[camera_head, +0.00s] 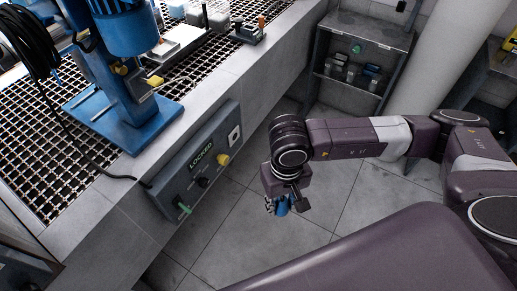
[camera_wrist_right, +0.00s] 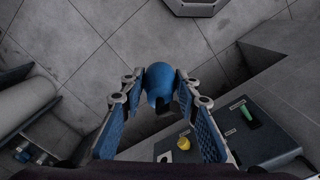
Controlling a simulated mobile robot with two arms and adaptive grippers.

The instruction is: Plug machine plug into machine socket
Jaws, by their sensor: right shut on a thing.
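My right gripper (camera_head: 282,204) is over the floor, to the right of the control panel. In the right wrist view, its fingers (camera_wrist_right: 160,88) are shut on a rounded blue thing, which looks like the machine plug (camera_wrist_right: 158,76). The plug's far end is hidden. It shows only as a small blue patch in the head view. The likely machine socket is a white plate with a dark centre (camera_head: 234,137) at the panel's right end. It also shows in the right wrist view (camera_wrist_right: 165,157). Plug and socket are apart. My left gripper is not in view.
The grey panel (camera_head: 170,198) on the bench front has a LOCKED label, a green switch (camera_head: 184,208), a black knob and a yellow knob (camera_head: 223,159). A blue machine (camera_head: 125,125) stands on the bench grating. A shelf (camera_head: 340,82) stands behind. The floor around the gripper is clear.

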